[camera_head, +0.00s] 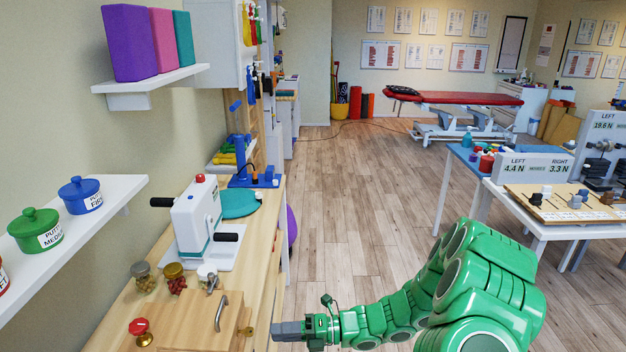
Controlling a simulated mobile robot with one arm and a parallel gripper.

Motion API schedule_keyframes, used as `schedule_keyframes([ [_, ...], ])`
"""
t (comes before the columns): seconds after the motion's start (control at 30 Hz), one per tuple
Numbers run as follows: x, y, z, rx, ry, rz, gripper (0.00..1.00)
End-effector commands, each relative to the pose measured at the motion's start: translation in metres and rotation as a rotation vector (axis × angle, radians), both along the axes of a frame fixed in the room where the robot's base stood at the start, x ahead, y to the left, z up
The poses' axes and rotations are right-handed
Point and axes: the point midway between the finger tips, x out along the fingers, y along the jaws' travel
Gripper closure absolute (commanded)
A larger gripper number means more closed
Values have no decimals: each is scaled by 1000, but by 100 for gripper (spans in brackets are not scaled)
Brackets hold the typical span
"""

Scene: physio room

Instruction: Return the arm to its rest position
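My green arm (440,300) reaches in from the lower right and bends down and to the left. My gripper (285,330) is at the arm's left end, low in the head view, and its dark grey fingers point left. It is just right of the bench's front edge, close to a small brass piece on the edge of a wooden box. I cannot tell whether it touches that piece, or whether the fingers are open or shut.
The wooden bench (165,255) on the left holds a white hand-crank device (198,215), a wooden box with a handle (205,322) and small knobs. A white table (535,228) stands right. Wooden floor (350,220) between is clear. A red treatment couch (455,97) stands behind.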

Motion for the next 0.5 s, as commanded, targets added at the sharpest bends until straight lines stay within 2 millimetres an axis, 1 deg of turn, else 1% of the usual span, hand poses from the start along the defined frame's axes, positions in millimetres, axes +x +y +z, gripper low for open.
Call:
schedule_keyframes([
  [0.03, -5, 2, 10, -4, -48, 26, 69],
  [0.1, -15, 4, 24, -11, -123, 68, 69],
  [0.3, -42, 6, 57, -28, -332, 183, 69],
  [0.5, -72, 4, 83, -43, -535, 305, 69],
])
